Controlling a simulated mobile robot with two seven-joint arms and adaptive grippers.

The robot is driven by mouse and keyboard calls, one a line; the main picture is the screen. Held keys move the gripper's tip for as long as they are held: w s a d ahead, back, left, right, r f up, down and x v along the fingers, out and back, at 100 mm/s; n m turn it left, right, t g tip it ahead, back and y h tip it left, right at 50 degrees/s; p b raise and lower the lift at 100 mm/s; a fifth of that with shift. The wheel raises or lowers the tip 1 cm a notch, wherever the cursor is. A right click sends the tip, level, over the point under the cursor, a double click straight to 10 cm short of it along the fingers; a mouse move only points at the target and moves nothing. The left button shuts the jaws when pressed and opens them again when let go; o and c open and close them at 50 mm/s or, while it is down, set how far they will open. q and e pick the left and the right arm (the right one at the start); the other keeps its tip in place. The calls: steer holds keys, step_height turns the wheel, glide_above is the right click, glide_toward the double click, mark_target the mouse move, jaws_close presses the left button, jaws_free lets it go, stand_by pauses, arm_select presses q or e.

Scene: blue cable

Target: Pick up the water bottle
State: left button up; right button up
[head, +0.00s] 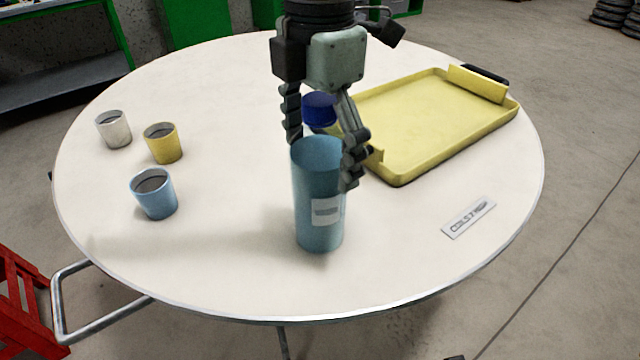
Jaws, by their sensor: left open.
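The water bottle (318,200) appears as a blue cylinder with a small white label, upright on the round white table. A dark blue cap (320,108) shows above its rim, between my fingers; I cannot tell whether the cap is joined to the cylinder. My left gripper (322,160) points down from the top of the head view. Its fingers are spread, one by the upper left of the cylinder and one overlapping its upper right side. I cannot tell whether they touch it. My right gripper is not in view.
A yellow tray (440,120) lies right of the bottle, partly behind my gripper. White (114,130), yellow (163,145) and blue (155,196) cups stand at the left. A small sign (468,217) lies at the right. The table's front (220,280) is clear.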

arm_select(q)
steer(key=shift+f, duration=1.1)
steer(key=shift+w, duration=0.1)
steer(key=c, duration=1.9)
steer(key=shift+r, duration=0.1)
steer(key=shift+c, duration=0.4)
